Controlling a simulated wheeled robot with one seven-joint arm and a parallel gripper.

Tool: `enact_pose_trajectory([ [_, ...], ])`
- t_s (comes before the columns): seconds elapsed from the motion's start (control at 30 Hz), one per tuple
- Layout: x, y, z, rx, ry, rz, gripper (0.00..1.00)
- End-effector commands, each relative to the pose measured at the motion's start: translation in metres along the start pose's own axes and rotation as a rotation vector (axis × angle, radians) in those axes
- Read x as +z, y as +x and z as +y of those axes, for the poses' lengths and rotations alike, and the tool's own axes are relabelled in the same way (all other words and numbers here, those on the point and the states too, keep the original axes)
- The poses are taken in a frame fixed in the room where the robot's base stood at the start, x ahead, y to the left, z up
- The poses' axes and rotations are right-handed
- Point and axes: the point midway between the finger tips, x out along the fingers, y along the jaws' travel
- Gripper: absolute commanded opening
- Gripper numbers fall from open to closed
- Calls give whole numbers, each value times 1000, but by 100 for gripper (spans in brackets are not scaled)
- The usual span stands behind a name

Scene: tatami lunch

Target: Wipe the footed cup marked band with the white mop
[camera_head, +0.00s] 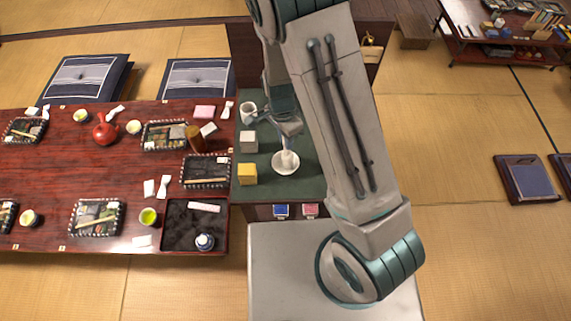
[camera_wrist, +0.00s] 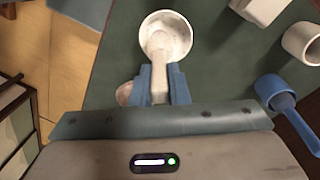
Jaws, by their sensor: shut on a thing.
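My gripper (camera_wrist: 160,88) has its blue fingers shut on the handle of the white mop (camera_wrist: 159,62). The mop points forward over a round white cup (camera_wrist: 183,28), its end over the cup's open mouth; I cannot tell if it touches the inside. In the head view the white cup (camera_head: 285,169) stands on the green counter, with the white mop (camera_head: 287,155) above it and my gripper (camera_head: 288,128) just behind. I take this for the footed cup; its foot and marked band are not visible. A pale round thing (camera_wrist: 124,93) is partly hidden beside my left finger.
The green counter (camera_head: 310,185) also holds a white cup (camera_head: 248,111), a white block (camera_head: 248,140) and a yellow block (camera_head: 247,174). A blue handled thing (camera_wrist: 273,88) is right of my gripper. A red lacquer table (camera_head: 60,180) with trays adjoins on the left.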

Motion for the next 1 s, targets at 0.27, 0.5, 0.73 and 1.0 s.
enact_pose_trajectory([
  [0.27, -2, -3, -2, 2, 424, -50, 0],
  [0.5, -3, 0, -6, 0, 891, -107, 0],
  [0.73, -4, 0, -8, -1, 1176, -142, 0],
  [1.0, -4, 0, -8, -1, 1192, -144, 0],
])
